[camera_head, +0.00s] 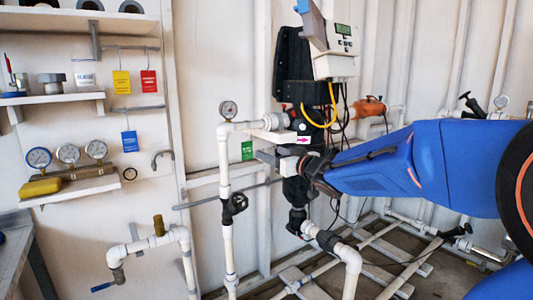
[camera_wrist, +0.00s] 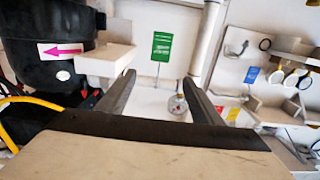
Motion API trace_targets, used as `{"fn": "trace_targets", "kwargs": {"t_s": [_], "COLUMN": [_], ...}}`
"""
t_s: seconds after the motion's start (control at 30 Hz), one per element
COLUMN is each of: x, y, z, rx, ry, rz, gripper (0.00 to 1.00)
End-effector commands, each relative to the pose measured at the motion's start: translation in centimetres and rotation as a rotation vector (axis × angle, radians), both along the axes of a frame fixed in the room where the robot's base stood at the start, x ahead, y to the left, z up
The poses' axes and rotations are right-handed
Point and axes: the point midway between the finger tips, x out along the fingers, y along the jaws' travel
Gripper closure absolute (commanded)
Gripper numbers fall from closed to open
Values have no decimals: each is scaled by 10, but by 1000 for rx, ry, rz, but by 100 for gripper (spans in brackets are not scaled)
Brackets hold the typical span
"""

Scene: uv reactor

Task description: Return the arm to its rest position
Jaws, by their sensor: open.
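My arm, blue and thick, reaches in from the right in the head view. My gripper (camera_head: 268,158) is at its left end, in front of the black reactor body (camera_head: 298,190) and close to the white pipework. In the wrist view my gripper (camera_wrist: 160,77) has its two dark fingers wide apart with nothing held between them. The black reactor body (camera_wrist: 55,45) with a magenta arrow label is left of the fingers there. The gripper partly hides the reactor's middle in the head view.
A white pipe with a gauge (camera_head: 228,109) stands left of my gripper; the gauge also shows between the fingers (camera_wrist: 178,104). A green tag (camera_head: 247,150) hangs behind. A control box (camera_head: 335,52) and yellow cable (camera_head: 322,122) are above. Shelves (camera_head: 60,98) line the left wall.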

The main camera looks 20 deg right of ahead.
Motion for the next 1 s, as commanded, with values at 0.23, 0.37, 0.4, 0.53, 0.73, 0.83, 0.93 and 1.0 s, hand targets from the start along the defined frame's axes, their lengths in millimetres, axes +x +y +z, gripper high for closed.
{"fn": "trace_targets", "kwargs": {"t_s": [0.23,0.37,0.4,0.53,0.73,0.83,0.93,1.0], "x": [-8,-26,-34,-72,-146,-189,-236,-270], "y": [-5,-20,-27,-49,-69,-71,-66,-60], "z": [0,-7,-11,-33,-82,-110,-141,-161], "rx": [-7,-33,-44,-78,-116,-131,-144,-152], "ry": [8,55,77,187,408,536,671,768], "rz": [-27,-124,-165,-294,-425,-455,-457,-442], "gripper": [40,40,40,40,40,40,40,40]}}
